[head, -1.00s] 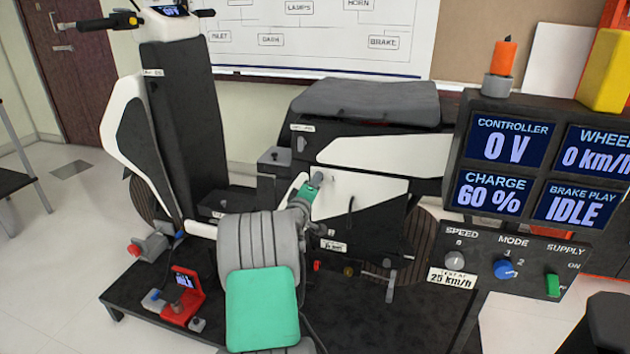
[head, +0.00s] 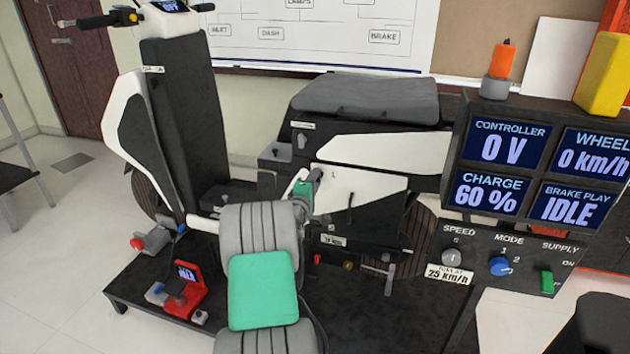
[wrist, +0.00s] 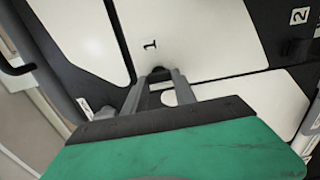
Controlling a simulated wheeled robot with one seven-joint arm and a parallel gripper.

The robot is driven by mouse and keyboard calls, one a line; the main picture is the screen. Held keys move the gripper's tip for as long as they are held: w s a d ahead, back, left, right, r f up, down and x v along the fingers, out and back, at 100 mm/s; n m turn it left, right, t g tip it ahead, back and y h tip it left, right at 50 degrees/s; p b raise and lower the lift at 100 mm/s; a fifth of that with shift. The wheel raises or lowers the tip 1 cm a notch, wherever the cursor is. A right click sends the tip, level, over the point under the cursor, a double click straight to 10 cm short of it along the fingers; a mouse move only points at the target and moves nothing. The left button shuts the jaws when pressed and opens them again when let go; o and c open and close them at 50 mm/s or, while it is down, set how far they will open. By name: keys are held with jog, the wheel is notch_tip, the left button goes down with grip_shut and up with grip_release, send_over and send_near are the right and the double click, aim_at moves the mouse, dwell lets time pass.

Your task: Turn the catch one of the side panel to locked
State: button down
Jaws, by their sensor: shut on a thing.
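The side panel (head: 375,185) is a white panel on the scooter's rear body, seen in the head view. In the wrist view its white face (wrist: 205,35) carries a label "1". Catch one (wrist: 157,74) shows as a small dark piece just below that label, at the panel's edge. My gripper (wrist: 160,83) has its grey fingers closed around it. In the head view my gripper (head: 316,176) is at the panel's upper left corner, beside the "1" label, and hides the catch. The catch's angle is mostly hidden by the fingers.
A second dark catch (wrist: 298,47) sits near a label "2" in the wrist view. A display and switch console (head: 510,210) stands at the right. A red device (head: 184,295) is on the black platform (head: 390,320). The grey seat (head: 365,100) lies above the panel.

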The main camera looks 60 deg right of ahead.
jog(key=c, duration=1)
grip_release()
jog(key=s+a, duration=0.1)
jog(key=a, duration=0.6)
jog(key=shift+a+p, duration=0.3)
jog(key=shift+a, duration=0.05)
jog(key=shift+s, duration=0.15)
